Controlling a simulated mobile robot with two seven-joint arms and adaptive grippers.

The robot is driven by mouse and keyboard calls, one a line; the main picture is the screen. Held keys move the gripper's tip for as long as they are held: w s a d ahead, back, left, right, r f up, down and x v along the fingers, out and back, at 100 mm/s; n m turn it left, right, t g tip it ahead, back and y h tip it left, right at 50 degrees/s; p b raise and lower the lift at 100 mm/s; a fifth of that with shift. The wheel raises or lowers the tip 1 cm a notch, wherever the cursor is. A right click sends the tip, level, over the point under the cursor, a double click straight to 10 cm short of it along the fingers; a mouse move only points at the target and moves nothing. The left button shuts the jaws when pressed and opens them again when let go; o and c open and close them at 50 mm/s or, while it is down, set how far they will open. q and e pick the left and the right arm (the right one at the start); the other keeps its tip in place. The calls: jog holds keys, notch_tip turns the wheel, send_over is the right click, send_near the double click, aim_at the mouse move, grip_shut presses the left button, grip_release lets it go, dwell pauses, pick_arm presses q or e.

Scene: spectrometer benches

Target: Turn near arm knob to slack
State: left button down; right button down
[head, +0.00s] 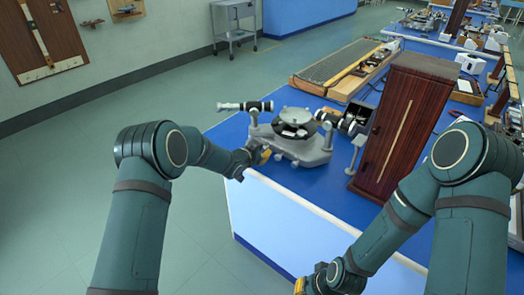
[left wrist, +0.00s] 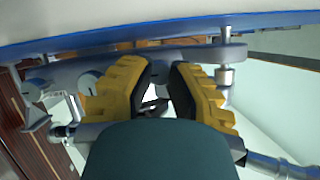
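The grey spectrometer (head: 290,135) stands on the blue bench, its round table in the middle and a dark tube on each side. My left gripper (head: 262,156) is low at the left side of its base. In the left wrist view the yellow fingers of my left gripper (left wrist: 160,78) are apart, with a gap between them. They point at a grey-blue arm (left wrist: 190,55); a small round grey knob end shows in the gap, and I cannot see contact. A silver knob (left wrist: 226,76) is right of the fingers. My right gripper (head: 300,286) is at the bottom edge, mostly cut off.
A tall dark wooden box (head: 405,125) stands right of the spectrometer. A long wooden-framed tray (head: 340,65) lies behind it. The bench's near edge (head: 300,210) runs below my left gripper. The floor at left is free.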

pick_arm(q)
jog(key=shift+r, duration=0.1)
jog(key=shift+w+r+n+p, duration=0.1)
jog(key=shift+n+p, duration=0.2)
jog(key=shift+p, duration=0.15)
jog(key=n+g+h+p, duration=0.1)
jog(key=n+p, duration=0.1)
jog(key=shift+a+r+p, duration=0.15)
jog(key=shift+p, duration=0.25)
jog(key=shift+w+n+g+h+p, duration=0.1)
jog(key=shift+n+g+h+p, duration=0.3)
jog(key=shift+n+h+p, duration=0.75)
jog(key=c, duration=0.8)
grip_release()
jog(key=shift+y, duration=0.25)
jog(key=shift+f, duration=0.25)
jog(key=shift+f, duration=0.1)
